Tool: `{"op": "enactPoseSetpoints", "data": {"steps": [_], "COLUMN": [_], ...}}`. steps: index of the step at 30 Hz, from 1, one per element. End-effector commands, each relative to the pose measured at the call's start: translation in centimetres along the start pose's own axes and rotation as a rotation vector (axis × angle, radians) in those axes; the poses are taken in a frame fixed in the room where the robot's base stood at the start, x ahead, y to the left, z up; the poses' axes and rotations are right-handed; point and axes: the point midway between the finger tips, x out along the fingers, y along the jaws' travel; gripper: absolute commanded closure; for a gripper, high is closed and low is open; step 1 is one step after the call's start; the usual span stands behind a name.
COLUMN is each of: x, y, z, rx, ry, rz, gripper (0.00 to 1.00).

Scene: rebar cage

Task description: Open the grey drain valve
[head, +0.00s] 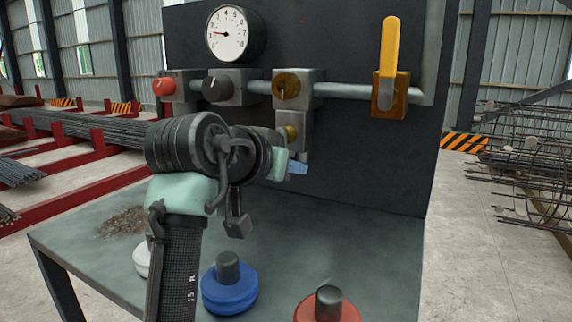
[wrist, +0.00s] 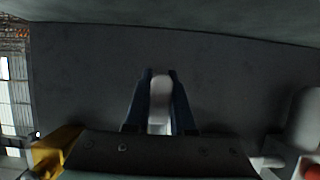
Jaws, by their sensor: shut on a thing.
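My gripper (head: 296,167) reaches in from the left in front of the dark panel, below the pipe. In the wrist view its two dark blue fingers (wrist: 160,100) are shut on a light grey handle (wrist: 160,88), which I take to be the grey drain valve's lever. In the head view a grey valve body with a brass fitting (head: 291,133) hangs under the pipe just above my fingertips. My arm and gripper hide the handle there, so its exact angle cannot be told.
The pipe carries a red knob (head: 164,87), a black knob (head: 216,89), a brass knob (head: 287,86) and an upright yellow lever (head: 389,48). A gauge (head: 228,34) is above. A blue weight (head: 229,286) and a red weight (head: 327,306) stand on the bench (head: 392,245).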

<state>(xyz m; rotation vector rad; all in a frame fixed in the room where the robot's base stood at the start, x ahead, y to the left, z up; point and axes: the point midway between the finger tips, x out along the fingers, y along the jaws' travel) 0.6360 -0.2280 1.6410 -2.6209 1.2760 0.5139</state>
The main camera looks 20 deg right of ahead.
Motion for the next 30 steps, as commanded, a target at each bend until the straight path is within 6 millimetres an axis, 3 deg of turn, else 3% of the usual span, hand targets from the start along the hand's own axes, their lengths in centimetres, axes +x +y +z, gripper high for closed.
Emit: {"op": "enactPoseSetpoints", "data": {"steps": [16, 17, 21, 30], "x": [0.06, 0.06, 0.04, -0.02], "y": [0.18, 0.18, 0.17, 0.15], "z": [0.13, 0.13, 0.10, 0.04], "rx": [-0.028, -0.028, -0.027, -0.025], "ry": [-0.003, -0.003, -0.002, 0.000], "rz": [0.012, 0.012, 0.012, 0.010], "gripper": [1.00, 0.76, 0.51, 0.47]}}
